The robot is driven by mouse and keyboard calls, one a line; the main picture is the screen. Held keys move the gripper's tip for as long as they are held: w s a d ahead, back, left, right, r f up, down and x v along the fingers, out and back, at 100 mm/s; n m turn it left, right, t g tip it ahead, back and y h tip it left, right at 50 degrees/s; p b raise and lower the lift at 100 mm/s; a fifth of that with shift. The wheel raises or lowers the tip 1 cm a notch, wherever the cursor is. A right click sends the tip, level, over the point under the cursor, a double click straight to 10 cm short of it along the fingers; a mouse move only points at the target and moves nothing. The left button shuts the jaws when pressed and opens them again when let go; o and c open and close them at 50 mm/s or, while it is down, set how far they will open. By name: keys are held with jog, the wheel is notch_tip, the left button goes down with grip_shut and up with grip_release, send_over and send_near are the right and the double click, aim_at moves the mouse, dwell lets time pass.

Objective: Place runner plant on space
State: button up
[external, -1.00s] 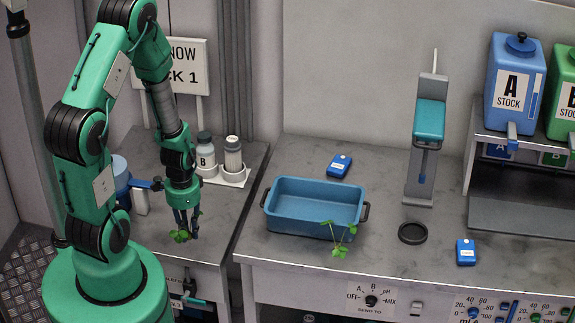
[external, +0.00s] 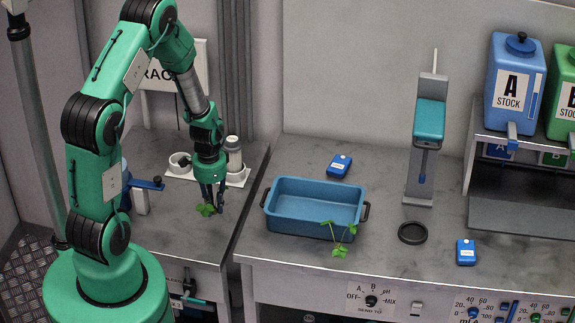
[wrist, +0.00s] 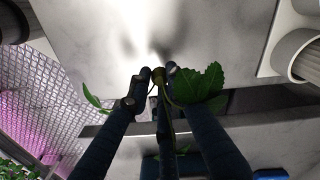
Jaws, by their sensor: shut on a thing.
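My gripper (external: 212,190) is shut on a small green runner plant (external: 205,210) and holds it over the left bench. In the wrist view the fingertips (wrist: 157,78) pinch the plant's stem, with a serrated leaf (wrist: 200,84) on the right and smaller leaves on the left. Another runner plant (external: 339,250) trails over the front wall of the blue tub (external: 300,219) on the right bench, its lower leaves near the bench surface. Which spot is the named space cannot be told from these frames.
A white holder (external: 239,180) with a bottle stands behind my gripper. A gap separates the two benches. A black ring (external: 412,233), a teal-topped stand (external: 430,120) and small blue boxes (external: 466,252) are on the right bench.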

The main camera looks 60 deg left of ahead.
aim_at(218, 219)
jog(key=shift+w+a, duration=0.45)
jog(key=shift+w, duration=0.3)
jog(key=shift+f, duration=1.8)
jog(key=shift+f+b, duration=0.1)
jog(key=shift+b, duration=0.2)
jog(key=o, duration=0.7)
notch_tip(218, 219, up, 12)
jog(key=shift+s+r+p, duration=0.1)
jog(key=shift+r+p, duration=0.05)
jog(key=shift+p, duration=0.6)
